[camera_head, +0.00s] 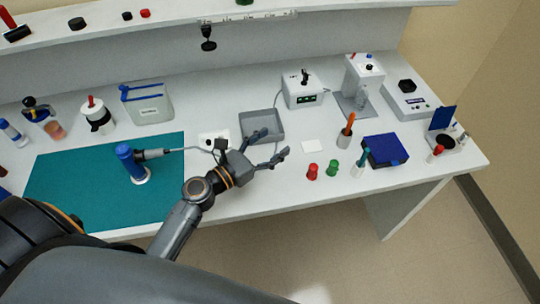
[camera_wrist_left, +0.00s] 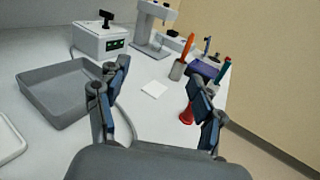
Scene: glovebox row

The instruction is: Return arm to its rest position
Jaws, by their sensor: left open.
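My left gripper (camera_head: 272,147) is open and empty above the front part of the bench, in front of the grey tray (camera_head: 275,118). In the left wrist view its two fingers (camera_wrist_left: 157,105) stand wide apart, with bare white bench between them. The red cap-like item (camera_head: 312,172) stands to the right of the fingertips in the head view. In the left wrist view it shows partly behind the right finger (camera_wrist_left: 187,115). My left arm comes in from the lower left. My right gripper shows in neither view.
A teal mat (camera_head: 70,185) with a blue-handled tool (camera_head: 130,163) lies to the left. A white box device (camera_head: 302,90), a pen cup (camera_head: 345,137) and a dark blue box (camera_head: 386,150) stand to the right. A green item (camera_head: 332,168) is near the front edge. Free floor lies in front.

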